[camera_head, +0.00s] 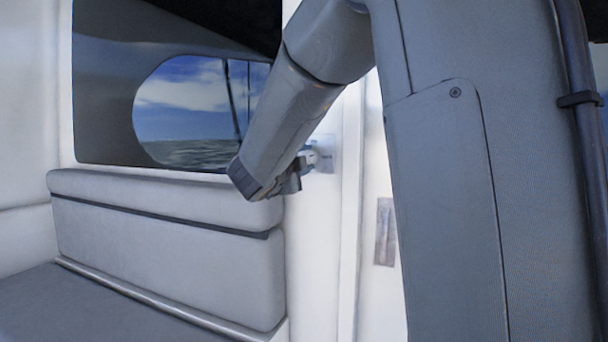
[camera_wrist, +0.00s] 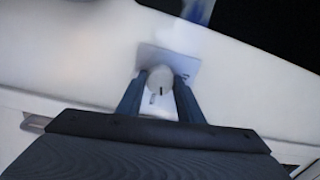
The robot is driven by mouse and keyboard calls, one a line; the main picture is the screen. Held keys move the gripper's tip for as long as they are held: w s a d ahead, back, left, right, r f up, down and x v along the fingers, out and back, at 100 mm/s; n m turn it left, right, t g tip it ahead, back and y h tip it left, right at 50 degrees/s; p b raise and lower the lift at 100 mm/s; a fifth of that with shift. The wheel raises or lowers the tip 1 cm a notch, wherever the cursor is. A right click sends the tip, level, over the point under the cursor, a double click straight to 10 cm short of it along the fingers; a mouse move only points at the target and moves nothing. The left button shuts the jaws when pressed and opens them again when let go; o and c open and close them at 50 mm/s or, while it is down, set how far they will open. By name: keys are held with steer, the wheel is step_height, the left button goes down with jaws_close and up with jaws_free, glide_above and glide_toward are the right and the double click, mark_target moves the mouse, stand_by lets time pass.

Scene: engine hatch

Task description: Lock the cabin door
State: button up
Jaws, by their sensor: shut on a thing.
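In the wrist view a round white knob (camera_wrist: 160,82) with a short dark slot mark sits on a pale square plate (camera_wrist: 174,60) on a white surface. My gripper (camera_wrist: 159,90) has one finger on each side of the knob and is shut on it. In the head view my gripper (camera_head: 312,158) is at the plate (camera_head: 325,153) on the white wall, right of the window. The knob is mostly hidden there by the gripper and arm. Which way the knob's mark counts as locked cannot be told.
A padded bench (camera_head: 165,240) stands left of my arm, below a window (camera_head: 195,110) showing sea and sky. Right of the plate is a vertical edge and a white panel with a grey recessed plate (camera_head: 385,232). My own column blocks the right side of the head view.

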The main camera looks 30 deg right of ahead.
steer(key=shift+f+m+b, duration=0.1)
steer(key=shift+m+b, duration=1.7)
steer(key=shift+b, duration=0.25)
steer(key=o, duration=1.1)
steer(key=shift+c, duration=0.2)
steer(key=shift+a, duration=0.15)
steer(key=v, duration=0.7)
steer(key=shift+s+a+b, duration=0.2)
steer(key=shift+a+b, duration=0.05)
steer(key=shift+b, duration=0.05)
